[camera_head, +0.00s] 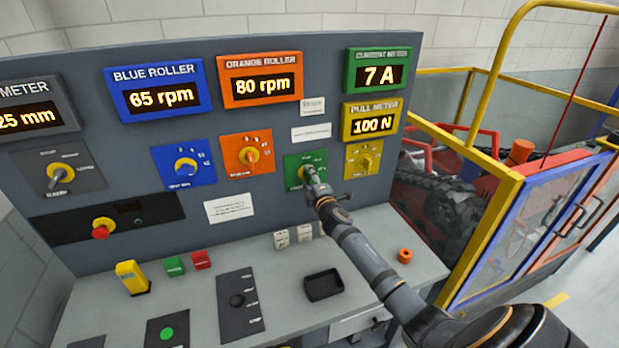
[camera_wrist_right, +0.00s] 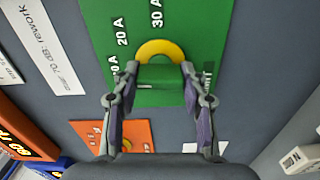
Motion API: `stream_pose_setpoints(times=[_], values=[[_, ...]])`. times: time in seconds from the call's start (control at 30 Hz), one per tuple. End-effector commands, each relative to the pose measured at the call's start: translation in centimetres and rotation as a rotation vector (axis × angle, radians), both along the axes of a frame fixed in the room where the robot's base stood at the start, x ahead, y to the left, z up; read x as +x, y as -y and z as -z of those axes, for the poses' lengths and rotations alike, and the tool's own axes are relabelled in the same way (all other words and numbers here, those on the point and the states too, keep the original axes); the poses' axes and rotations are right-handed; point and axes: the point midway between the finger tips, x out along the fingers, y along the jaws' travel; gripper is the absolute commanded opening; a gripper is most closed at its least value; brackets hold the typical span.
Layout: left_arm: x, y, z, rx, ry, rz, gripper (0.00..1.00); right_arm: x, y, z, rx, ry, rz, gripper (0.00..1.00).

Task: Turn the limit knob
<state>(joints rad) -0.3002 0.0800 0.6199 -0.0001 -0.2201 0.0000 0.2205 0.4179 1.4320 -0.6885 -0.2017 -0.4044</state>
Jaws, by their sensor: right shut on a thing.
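The limit knob (camera_wrist_right: 160,48) is yellow, with a green grip bar across it, on a green plate (camera_wrist_right: 110,22) marked in amps, "20 A" and "30 A" being readable. In the head view the green plate (camera_head: 293,162) is on the upright console panel, below the orange and yellow meters, and the arm partly covers it. My right gripper (camera_wrist_right: 160,74) is shut on the knob, one finger at each side of the bar. In the head view the right gripper (camera_head: 313,182) reaches the plate from below right. The knob's pointer is hard to read. The left gripper is out of view.
The green current meter (camera_head: 378,70) reads 7 A. An orange knob plate (camera_head: 246,153) and a yellow one (camera_head: 363,159) flank the green plate closely. A black tray (camera_head: 324,285) and an orange ring (camera_head: 405,255) are on the desk below. A yellow-railed machine stands at right.

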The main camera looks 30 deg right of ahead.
Motion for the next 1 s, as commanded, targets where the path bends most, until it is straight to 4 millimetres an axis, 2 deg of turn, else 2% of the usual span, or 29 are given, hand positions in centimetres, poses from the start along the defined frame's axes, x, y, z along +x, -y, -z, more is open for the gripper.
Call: stream_pose_setpoints(times=[0.3, 0.73, 0.77, 0.9, 1.0], values=[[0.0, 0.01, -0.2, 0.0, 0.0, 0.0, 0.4, -0.02, 0.0, 0.13, -0.07, -0.019, 0.0, 0.12], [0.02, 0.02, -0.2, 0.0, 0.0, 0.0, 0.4, -0.03, -0.01, 0.17, -0.075, -0.02, 0.0, 0.12], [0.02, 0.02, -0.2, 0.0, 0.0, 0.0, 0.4, -0.03, -0.01, 0.17, -0.074, -0.02, 0.0, 0.47], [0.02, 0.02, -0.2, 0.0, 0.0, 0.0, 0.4, -0.02, -0.01, 0.14, -0.074, -0.02, 0.0, 0.66], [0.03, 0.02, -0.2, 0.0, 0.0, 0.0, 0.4, -0.01, 0.0, 0.11, -0.075, -0.019, 0.0, 0.66]])
